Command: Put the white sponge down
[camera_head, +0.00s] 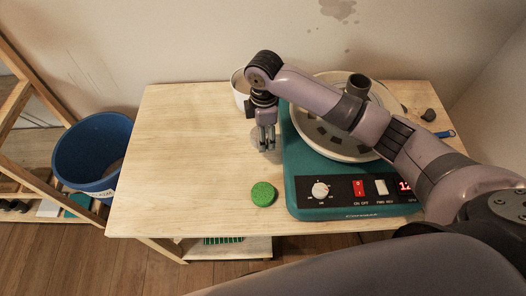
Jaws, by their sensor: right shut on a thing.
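My right gripper (267,146) points down over the wooden table, just left of the pottery wheel. It is shut on a pale, whitish-grey round thing (255,147), which I take for the white sponge. The fingers and their shadow hide part of it, and I cannot tell whether it touches the table top. A round green sponge (263,194) lies on the table in front of the gripper, apart from it. My left gripper is not in view.
The teal pottery wheel (300,196) with its pale basin (380,96) fills the table's right part. A white container (239,88) stands behind my gripper. The wooden table (180,150) is clear on the left. A blue bucket (92,150) stands beyond its left edge.

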